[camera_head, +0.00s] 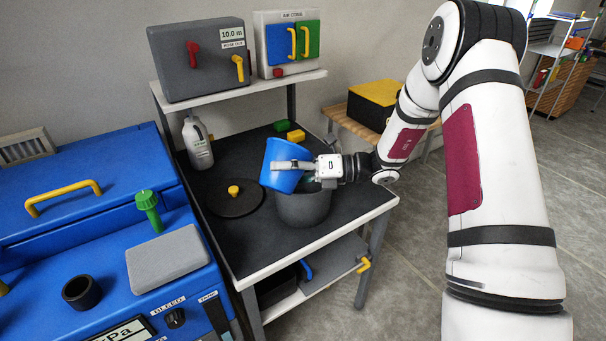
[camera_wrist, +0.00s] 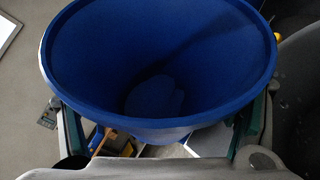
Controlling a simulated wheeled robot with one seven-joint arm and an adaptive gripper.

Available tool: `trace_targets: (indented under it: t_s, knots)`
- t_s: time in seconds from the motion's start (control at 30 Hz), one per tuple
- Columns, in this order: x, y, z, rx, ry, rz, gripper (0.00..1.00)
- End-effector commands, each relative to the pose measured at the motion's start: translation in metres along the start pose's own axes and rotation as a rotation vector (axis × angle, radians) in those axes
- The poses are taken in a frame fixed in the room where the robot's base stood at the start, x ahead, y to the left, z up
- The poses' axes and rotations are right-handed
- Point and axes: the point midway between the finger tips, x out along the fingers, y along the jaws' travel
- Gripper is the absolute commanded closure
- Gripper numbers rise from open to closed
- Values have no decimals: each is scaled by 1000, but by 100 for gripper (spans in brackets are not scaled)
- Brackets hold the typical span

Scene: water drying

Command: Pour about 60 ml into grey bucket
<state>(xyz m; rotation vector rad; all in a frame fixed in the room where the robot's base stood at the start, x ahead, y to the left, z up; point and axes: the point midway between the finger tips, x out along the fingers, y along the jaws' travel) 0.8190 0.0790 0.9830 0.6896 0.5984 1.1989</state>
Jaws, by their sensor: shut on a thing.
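A blue cup (camera_head: 282,166) is held tilted over the grey bucket (camera_head: 303,207) on the dark-topped cart. My gripper (camera_head: 296,165) is shut on the blue cup, with its fingers along the cup's sides. In the wrist view the blue cup (camera_wrist: 160,70) fills the middle, and I look into its wide mouth. A paler patch shows at its bottom; I cannot tell whether it is liquid. The cup and gripper hide part of the bucket's opening. No stream is clearly visible. In the wrist view a dark grey curved surface (camera_wrist: 298,90) lies at the right edge.
A black lid with a yellow knob (camera_head: 234,198) lies left of the bucket. A grey-white bottle (camera_head: 197,143) stands behind it. Yellow and green blocks (camera_head: 296,135) lie behind the cup. A shelf (camera_head: 240,90) with boxes stands above the back. The blue machine (camera_head: 90,220) is at left.

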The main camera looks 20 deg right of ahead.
Motion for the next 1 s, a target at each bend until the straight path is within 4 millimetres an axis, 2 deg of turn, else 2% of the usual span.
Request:
trace_targets:
  t_s: [1.0]
  knots:
    - [0, 4, 2, 121, -36, 51, 56]
